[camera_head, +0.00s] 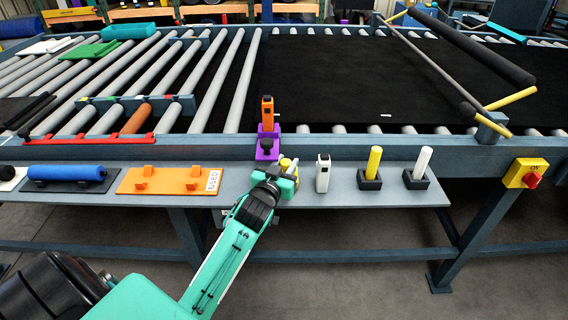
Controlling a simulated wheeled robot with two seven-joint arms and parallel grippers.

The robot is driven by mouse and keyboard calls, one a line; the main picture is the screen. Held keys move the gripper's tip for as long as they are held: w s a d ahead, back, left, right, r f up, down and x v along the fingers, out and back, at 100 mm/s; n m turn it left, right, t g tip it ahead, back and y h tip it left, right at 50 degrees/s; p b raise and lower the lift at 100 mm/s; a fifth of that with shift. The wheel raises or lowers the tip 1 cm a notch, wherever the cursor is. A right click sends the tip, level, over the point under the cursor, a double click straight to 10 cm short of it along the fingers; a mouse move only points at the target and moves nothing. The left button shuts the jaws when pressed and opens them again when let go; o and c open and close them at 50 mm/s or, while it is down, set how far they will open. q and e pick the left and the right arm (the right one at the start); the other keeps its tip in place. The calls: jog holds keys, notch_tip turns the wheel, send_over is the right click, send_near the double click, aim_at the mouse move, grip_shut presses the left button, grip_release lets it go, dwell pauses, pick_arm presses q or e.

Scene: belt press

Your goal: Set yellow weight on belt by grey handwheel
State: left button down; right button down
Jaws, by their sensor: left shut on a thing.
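My left gripper (288,178) reaches over the front shelf, shut on the small yellow weight (286,163). Only the top of the weight shows, and the gripper hides the rest. I cannot tell if the weight still touches the shelf. The black belt (340,80) lies flat across the rollers behind the shelf, with small white marks near its front edge. I cannot make out a grey handwheel for sure. My right gripper is not in view.
A purple block (267,148) with a black knob stands just left of the gripper, with an orange tool (267,112) behind it. Right of it stand a white tool (322,172), a yellow cylinder (374,161) and a white cylinder (423,162). A bar (470,45) hangs over the belt's right side.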

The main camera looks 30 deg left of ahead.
pick_arm(q)
jog(key=shift+r, duration=0.1)
jog(key=c, duration=1.4)
grip_release()
jog(key=shift+f, duration=0.2)
jog(key=o, duration=0.3)
jog(key=shift+o, duration=0.2)
jog(key=shift+r, duration=0.1)
